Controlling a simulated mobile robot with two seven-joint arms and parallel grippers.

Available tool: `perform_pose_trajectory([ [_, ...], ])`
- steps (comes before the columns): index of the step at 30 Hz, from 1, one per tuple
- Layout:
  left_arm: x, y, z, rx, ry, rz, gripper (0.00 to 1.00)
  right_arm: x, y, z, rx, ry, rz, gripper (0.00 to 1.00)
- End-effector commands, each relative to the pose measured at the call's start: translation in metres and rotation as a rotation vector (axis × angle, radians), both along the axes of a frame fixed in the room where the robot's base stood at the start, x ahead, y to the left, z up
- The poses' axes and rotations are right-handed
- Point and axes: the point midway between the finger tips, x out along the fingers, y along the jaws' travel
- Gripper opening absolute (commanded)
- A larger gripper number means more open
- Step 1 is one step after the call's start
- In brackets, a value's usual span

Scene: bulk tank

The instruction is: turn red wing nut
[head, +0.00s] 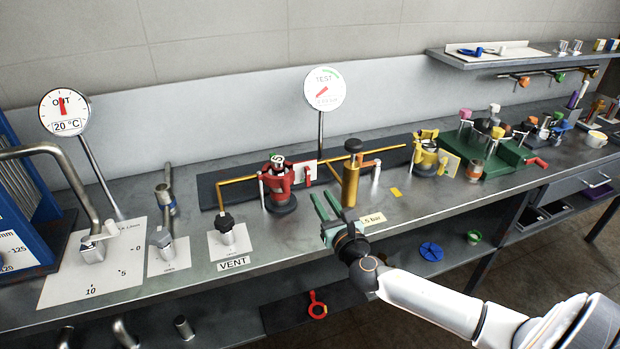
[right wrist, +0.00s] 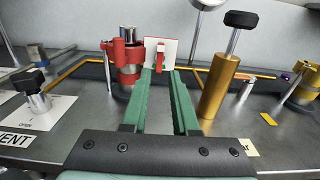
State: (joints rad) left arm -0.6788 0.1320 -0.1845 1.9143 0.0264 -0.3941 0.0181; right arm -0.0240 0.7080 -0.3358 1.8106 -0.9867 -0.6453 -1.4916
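The red clamp-like fitting (head: 277,182) stands on the bench left of the brass pump cylinder (head: 350,185). On its right side a small red wing nut (head: 308,174) stands out in front of a white card. In the right wrist view the red wing nut (right wrist: 160,56) appears upright, just beyond the fingertips. My right gripper (head: 321,194) has green fingers, open with a gap between them and nothing held. It is in front of the wing nut and apart from it in the head view. My left gripper is not in view.
A black vent knob (head: 226,222) stands to the left, and the brass cylinder with its black knob (right wrist: 241,19) stands close to the right of the fingers. A brass pipe runs behind. A yellow fitting (head: 428,155) is farther right. The bench front edge is clear.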

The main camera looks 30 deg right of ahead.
Motion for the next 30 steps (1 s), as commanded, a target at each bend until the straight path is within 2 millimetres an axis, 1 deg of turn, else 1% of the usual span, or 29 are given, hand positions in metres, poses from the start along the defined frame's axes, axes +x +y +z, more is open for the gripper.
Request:
perform_pose_trajectory([
  [1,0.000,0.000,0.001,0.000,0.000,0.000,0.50,0.010,-0.003,0.001,0.001,-0.002,-0.003,0.28],
  [9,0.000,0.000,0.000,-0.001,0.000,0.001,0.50,0.056,-0.014,0.001,0.005,-0.002,-0.003,0.28],
  [15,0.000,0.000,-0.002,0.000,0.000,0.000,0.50,0.079,-0.019,0.000,0.005,-0.001,-0.003,0.28],
  [21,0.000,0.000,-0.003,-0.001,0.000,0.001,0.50,0.088,-0.021,0.000,0.005,0.000,-0.001,0.28],
  [29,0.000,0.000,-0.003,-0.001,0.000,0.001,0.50,0.088,-0.021,0.000,0.005,0.000,-0.001,0.28],
  [30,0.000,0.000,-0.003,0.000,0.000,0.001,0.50,0.088,-0.021,0.000,0.005,0.000,-0.001,0.23],
])
